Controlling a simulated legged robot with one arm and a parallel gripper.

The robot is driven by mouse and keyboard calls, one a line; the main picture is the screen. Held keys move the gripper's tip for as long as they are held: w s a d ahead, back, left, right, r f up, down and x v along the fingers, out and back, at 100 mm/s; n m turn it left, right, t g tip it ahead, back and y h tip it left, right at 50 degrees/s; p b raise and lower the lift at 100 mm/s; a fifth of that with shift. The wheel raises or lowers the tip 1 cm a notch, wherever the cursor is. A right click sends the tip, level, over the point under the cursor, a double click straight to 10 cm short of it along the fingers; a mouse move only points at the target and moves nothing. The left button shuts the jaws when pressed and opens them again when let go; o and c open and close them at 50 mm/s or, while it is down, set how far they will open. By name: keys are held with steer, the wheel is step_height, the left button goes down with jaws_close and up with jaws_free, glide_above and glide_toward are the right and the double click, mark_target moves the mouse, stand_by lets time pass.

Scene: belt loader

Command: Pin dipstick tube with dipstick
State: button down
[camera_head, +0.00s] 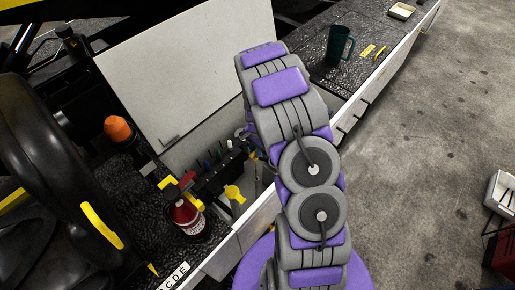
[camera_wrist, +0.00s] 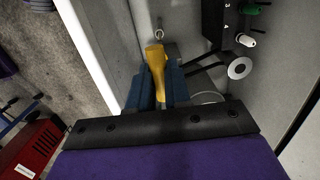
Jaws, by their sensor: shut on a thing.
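In the wrist view my gripper (camera_wrist: 158,78) has its two blue fingers closed around a yellow handle-like piece (camera_wrist: 156,58), which looks like the dipstick's handle. Its upper end sticks out past the fingertips. A small metal ring on a thin stem (camera_wrist: 159,31) shows just beyond that end; I cannot tell whether it is part of the dipstick or of the tube. The dipstick tube is not clearly identifiable. In the head view my arm hides most of the gripper and what it holds.
A black rack (camera_wrist: 232,30) with green and white knobs stands close right of my gripper. In the head view, a yellow funnel-shaped piece (camera_head: 234,194), a dark red bottle (camera_head: 188,218) and an orange cap (camera_head: 118,129) lie left of my arm. A green mug (camera_head: 339,46) stands at the back.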

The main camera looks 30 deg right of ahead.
steer(key=shift+a, duration=0.1)
steer(key=shift+d, duration=0.6)
steer(key=shift+a, duration=0.15)
steer(key=shift+p, duration=0.4)
step_height(320, 180, down, 14)
steer(key=b, duration=0.2)
stand_by(5.9)
